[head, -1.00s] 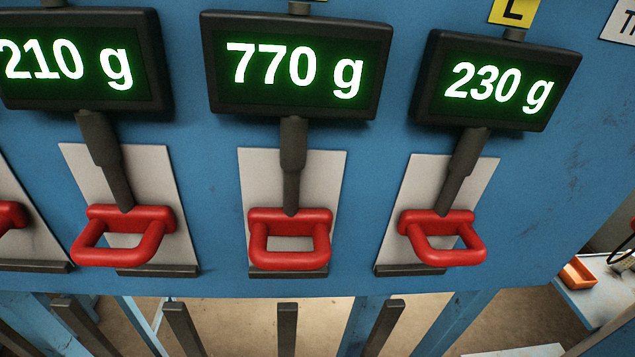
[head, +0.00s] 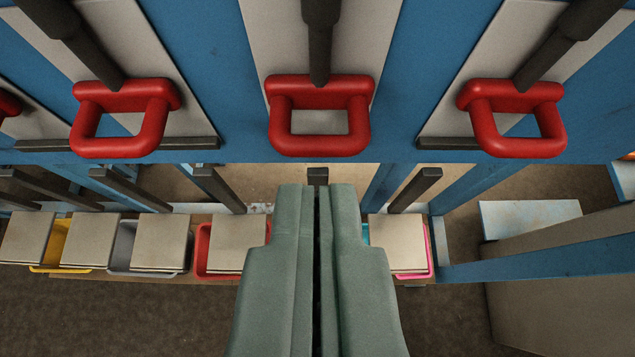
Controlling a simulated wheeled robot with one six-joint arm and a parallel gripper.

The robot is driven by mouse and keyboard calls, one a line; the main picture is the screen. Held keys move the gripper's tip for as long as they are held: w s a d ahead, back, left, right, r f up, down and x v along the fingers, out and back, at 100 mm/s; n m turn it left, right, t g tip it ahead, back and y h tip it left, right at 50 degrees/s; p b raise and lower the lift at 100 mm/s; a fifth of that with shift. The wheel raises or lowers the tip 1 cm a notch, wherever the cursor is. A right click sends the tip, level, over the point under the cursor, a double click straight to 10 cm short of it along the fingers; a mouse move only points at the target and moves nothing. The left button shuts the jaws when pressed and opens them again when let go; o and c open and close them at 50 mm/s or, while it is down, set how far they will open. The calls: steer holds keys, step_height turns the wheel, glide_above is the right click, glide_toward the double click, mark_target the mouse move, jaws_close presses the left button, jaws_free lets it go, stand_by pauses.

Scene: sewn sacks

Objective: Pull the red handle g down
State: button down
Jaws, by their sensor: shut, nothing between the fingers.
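A row of red handles hangs on the blue panel, each a rounded loop under a dark rod. The middle red handle (head: 320,90) is straight above my gripper in the picture. Another red handle (head: 124,95) is to the left and one (head: 512,95) to the right. A sliver of a further one shows at the left edge. My gripper (head: 317,190) is grey-green, points up in the picture, and is shut and empty. Its tips appear below the middle handle, apart from it. No letter labels are in view now, so I cannot tell which handle is g.
Below the panel, coloured bins stand in a row under pale lids, among them a yellow bin (head: 55,246) and a red bin (head: 203,250). Dark bars (head: 220,190) stick out above them. A blue frame beam (head: 540,247) crosses at right.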

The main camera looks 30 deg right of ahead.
glide_above(316, 152)
steer(key=s+a, duration=0.1)
steer(key=s, duration=0.1)
step_height(316, 152, down, 5)
steer(key=f, duration=0.3)
steer(key=shift+w, duration=0.25)
steer(key=shift+w+d+f, duration=0.1)
steer(key=shift+f, duration=0.35)
steer(key=shift+f, duration=2.95)
